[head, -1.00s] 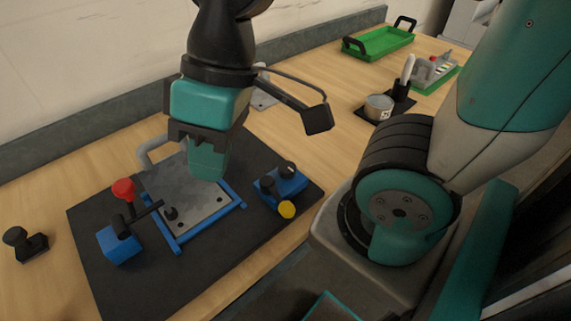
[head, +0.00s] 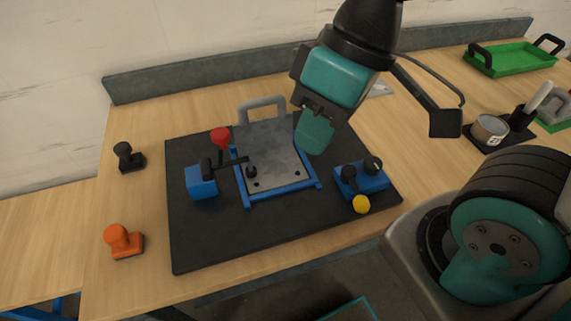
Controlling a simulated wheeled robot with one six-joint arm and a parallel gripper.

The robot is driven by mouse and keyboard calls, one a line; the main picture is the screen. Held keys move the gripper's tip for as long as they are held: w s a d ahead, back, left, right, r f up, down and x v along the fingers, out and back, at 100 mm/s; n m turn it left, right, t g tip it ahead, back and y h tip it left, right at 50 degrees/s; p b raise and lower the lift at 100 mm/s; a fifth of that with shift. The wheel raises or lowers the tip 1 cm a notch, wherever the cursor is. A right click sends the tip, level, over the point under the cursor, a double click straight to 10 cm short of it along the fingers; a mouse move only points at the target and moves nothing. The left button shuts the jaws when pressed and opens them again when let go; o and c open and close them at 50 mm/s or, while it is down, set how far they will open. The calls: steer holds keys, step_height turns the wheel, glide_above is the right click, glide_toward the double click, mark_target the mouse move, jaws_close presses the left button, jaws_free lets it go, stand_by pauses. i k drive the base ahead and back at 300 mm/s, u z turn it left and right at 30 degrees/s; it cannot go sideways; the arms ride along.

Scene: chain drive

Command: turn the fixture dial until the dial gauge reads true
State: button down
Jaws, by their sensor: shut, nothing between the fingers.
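My gripper (head: 314,140) hangs tilted over the right back part of the fixture, in front of the grey metal plate's (head: 270,155) right edge in the picture. Its teal fingers are shut with nothing between them. The plate lies in a blue frame (head: 284,196) on a black mat (head: 215,240). To the right of the frame, apart from my gripper, a blue block (head: 371,181) carries dark round parts (head: 373,165) and a yellow knob (head: 361,204) at its front. I cannot tell which of these is the dial or the gauge, and no reading is legible.
A blue clamp block (head: 201,182) with a black arm and a red knob (head: 220,137) stand left of the plate. A black stamp-like piece (head: 127,157) and an orange one (head: 121,240) stand left of the mat. A can (head: 489,130) and green tray (head: 512,58) are at right.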

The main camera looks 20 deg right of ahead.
mark_target(372, 165)
steer(key=z, duration=2.25)
steer(key=k, duration=0.9)
steer(key=u, duration=1.85)
steer(key=i, duration=0.5)
steer(key=u, duration=0.05)
